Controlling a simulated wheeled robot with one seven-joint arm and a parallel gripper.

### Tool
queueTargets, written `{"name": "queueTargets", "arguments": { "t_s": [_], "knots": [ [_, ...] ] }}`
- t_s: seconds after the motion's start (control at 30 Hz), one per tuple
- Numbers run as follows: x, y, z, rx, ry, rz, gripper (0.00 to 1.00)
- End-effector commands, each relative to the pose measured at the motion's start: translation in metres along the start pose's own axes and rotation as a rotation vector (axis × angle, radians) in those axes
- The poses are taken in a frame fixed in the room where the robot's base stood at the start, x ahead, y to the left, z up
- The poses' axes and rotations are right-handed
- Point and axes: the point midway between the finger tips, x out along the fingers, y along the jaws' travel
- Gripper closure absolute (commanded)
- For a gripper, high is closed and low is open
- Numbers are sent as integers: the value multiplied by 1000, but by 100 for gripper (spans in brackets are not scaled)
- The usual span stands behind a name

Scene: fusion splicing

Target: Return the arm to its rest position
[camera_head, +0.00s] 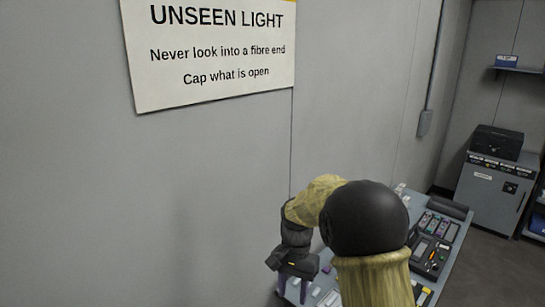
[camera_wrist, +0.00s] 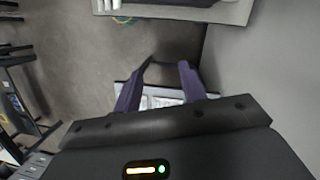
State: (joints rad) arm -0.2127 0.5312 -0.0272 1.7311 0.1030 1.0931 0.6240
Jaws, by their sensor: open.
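My arm shows in the head view at the lower middle, with olive-yellow links and a large dark joint. My gripper (camera_head: 284,288) is at its end, pointing down over the left part of the workbench (camera_head: 452,212). In the wrist view my gripper (camera_wrist: 164,66) shows two purple fingers with a clear gap between them. The gripper is open and nothing is seen held in it. The arm hides part of the bench in the head view.
A wall with a warning sign (camera_head: 215,50) stands close behind the arm. Tools and a dark device (camera_head: 434,240) lie on the bench. A grey cabinet (camera_head: 492,195) with a black case (camera_head: 497,142) stands at the far right. Floor is clear between bench and cabinet.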

Motion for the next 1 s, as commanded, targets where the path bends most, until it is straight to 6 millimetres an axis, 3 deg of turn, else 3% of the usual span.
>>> {"name": "queueTargets", "arguments": {
  "t_s": [0.1, 0.53, 0.7, 1.0],
  "knots": [
    [3, 34, 8, -81, 75, -39, 59],
    [32, 141, 62, -407, 379, -85, 59],
    [41, 159, 78, -482, 449, -76, 59],
    [42, 160, 79, -491, 455, -75, 59]
  ]
}}
